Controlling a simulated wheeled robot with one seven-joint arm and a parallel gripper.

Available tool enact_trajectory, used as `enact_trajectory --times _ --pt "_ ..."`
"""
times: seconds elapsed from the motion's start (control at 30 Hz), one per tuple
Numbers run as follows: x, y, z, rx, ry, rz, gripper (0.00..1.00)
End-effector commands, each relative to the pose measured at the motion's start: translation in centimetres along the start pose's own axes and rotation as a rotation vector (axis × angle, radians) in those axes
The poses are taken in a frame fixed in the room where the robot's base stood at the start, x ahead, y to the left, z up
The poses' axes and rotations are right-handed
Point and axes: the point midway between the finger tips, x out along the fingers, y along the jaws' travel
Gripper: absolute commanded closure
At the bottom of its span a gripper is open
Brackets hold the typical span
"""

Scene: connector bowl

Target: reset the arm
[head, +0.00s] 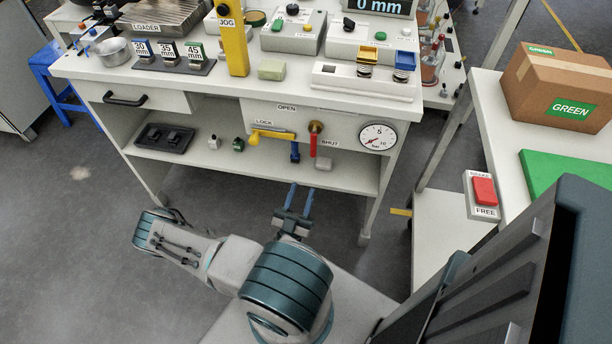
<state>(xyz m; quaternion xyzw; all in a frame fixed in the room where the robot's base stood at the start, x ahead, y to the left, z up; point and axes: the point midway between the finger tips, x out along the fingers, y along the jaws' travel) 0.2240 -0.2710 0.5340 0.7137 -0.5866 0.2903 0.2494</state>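My arm is folded low in front of my base in the head view, below and in front of the white workbench (340,175). My gripper (299,190) points away from me toward the bench's lower shelf. Its two blue fingers stand apart with a narrow gap between them, and I see nothing held there. From this view I cannot tell whether the fingertips touch the shelf edge.
The bench top holds a metal bowl (113,51), a yellow JOG post (234,40) and several control boxes. A red lever (313,142) and gauge (378,137) are on its front. A GREEN cardboard box (560,85) stands right.

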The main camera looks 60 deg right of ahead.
Motion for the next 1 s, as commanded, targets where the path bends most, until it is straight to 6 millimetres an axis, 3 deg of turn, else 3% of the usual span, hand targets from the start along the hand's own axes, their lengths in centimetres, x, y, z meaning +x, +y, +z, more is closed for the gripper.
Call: enact_trajectory --times 0.1,0.27,0.83,1.0 --pt "-1.4 0.0 0.1 0.001 0.000 -0.001 0.62" --pt "-2.1 0.0 0.0 0.000 0.000 0.001 0.62" --pt "-2.1 0.0 0.0 0.001 0.000 0.001 0.62" --pt "-1.3 -0.5 -1.1 0.062 0.001 0.062 0.62"
